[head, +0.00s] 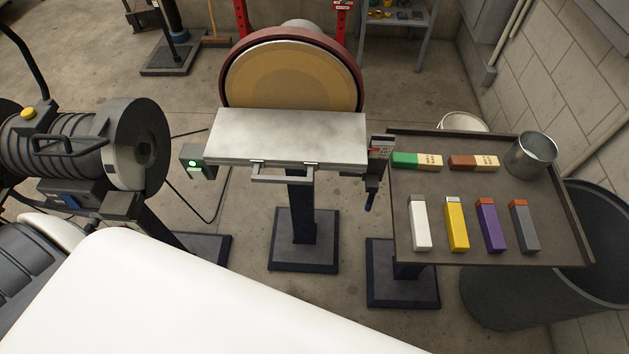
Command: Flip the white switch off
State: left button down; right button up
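A small grey switch box (193,163) is fixed at the left end of the disc sander's metal work table. A bright green light with a pale centre glows on its front face. No plainly white switch lever can be made out at this size. The disc sander (290,75) has a large round tan disc in a dark red rim, standing upright behind its work table (290,135). Neither of my grippers is in view, and nothing touches the switch box.
A grinder-like machine (135,140) stands left of the switch box, with a gap between them. A tray table (480,185) at right holds several coloured blocks and a metal cup (531,154). A dark bin (510,300) stands under its right side.

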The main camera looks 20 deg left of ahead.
aim_at(198, 174)
jog(key=u, duration=1.65)
